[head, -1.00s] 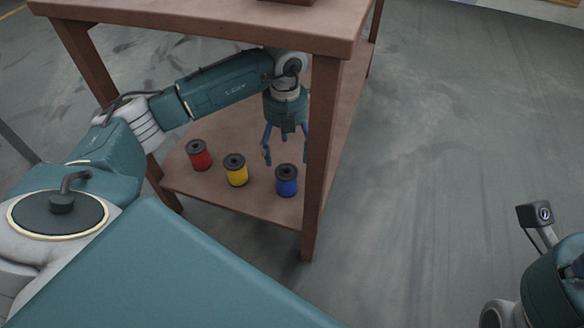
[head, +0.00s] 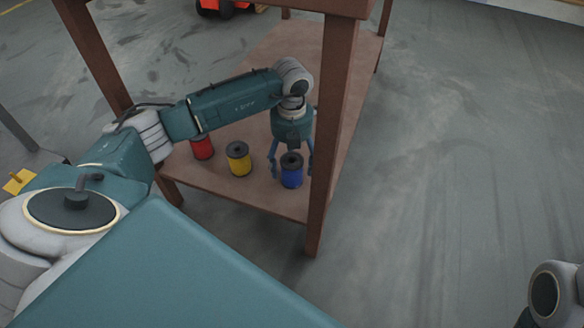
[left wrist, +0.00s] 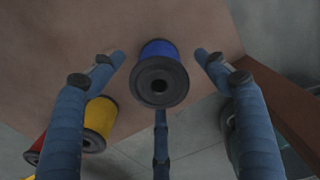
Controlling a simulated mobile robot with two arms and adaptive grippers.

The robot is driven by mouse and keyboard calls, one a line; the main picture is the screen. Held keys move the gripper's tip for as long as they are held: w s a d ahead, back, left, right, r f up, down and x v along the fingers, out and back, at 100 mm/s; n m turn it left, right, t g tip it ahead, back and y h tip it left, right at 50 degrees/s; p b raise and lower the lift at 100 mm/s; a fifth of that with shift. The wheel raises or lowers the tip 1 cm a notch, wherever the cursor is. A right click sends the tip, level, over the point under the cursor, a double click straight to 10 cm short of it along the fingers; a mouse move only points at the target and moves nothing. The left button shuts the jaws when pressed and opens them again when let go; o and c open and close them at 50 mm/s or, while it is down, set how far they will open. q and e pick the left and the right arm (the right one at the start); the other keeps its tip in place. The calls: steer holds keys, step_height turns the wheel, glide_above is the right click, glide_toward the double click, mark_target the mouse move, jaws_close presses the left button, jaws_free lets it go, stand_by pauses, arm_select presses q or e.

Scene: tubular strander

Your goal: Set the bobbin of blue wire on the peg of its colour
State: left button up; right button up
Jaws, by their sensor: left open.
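The blue bobbin (head: 291,178) stands upright on the lower shelf, near its front right corner. My left gripper (head: 291,172) points down over it, with open fingers on either side of the bobbin. In the left wrist view the blue bobbin (left wrist: 160,80) shows its dark top flange and central hole between the spread fingertips (left wrist: 160,62). No finger visibly presses on it. No peg shows in these frames. My right gripper is out of view; only part of my right arm shows at the lower right.
A yellow bobbin (head: 239,161) and a red bobbin (head: 202,148) stand to the left on the same lower shelf (head: 245,192). A brown table leg (head: 325,150) rises close to the right of my left gripper. The tabletop (head: 320,6) is overhead. Open floor lies to the right.

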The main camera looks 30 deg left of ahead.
arm_select(q)
steer(key=c, duration=1.3)
steer(key=shift+c, duration=1.2)
steer(key=shift+r, duration=0.2)
